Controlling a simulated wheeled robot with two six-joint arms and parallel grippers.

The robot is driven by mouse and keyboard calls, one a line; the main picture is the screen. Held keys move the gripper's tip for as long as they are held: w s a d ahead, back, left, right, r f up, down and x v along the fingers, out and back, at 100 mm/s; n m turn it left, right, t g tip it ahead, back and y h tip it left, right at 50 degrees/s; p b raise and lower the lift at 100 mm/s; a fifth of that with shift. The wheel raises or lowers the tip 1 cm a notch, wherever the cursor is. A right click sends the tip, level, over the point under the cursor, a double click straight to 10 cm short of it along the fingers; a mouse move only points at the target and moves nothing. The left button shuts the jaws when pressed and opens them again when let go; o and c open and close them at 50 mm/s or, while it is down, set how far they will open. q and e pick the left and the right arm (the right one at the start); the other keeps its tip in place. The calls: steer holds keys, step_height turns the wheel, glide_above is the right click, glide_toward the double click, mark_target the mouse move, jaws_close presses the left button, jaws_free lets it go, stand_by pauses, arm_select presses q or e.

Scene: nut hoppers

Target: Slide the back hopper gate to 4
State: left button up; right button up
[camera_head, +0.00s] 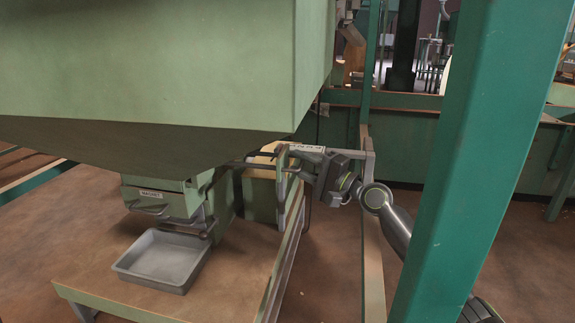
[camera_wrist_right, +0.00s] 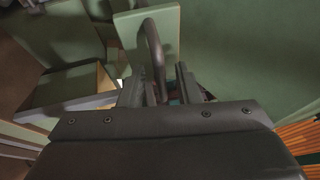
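My right gripper (camera_head: 291,162) reaches in from the right, beside the back hopper's pale green lower body (camera_head: 260,196). In the right wrist view, its two fingers (camera_wrist_right: 158,92) stand apart on either side of a curved grey handle (camera_wrist_right: 155,48). There is a gap beside the handle, so the gripper looks open around it rather than shut on it. A grey bar with small marks (camera_head: 307,148) runs just above the gripper. Its numbers are too small to read, and I cannot tell the gate's setting. My left gripper is not in view.
The big green hopper (camera_head: 160,60) overhangs the upper left. A front gate box with a label plate (camera_head: 152,195) sits above a grey tray (camera_head: 125,268) on the brown table (camera_head: 80,255). A green post (camera_head: 485,150) stands close at the right, in front of my right arm.

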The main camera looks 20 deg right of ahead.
steer(key=shift+w+a, duration=0.1)
steer(key=shift+w, duration=0.05)
steer(key=shift+r, duration=0.1)
jaws_close()
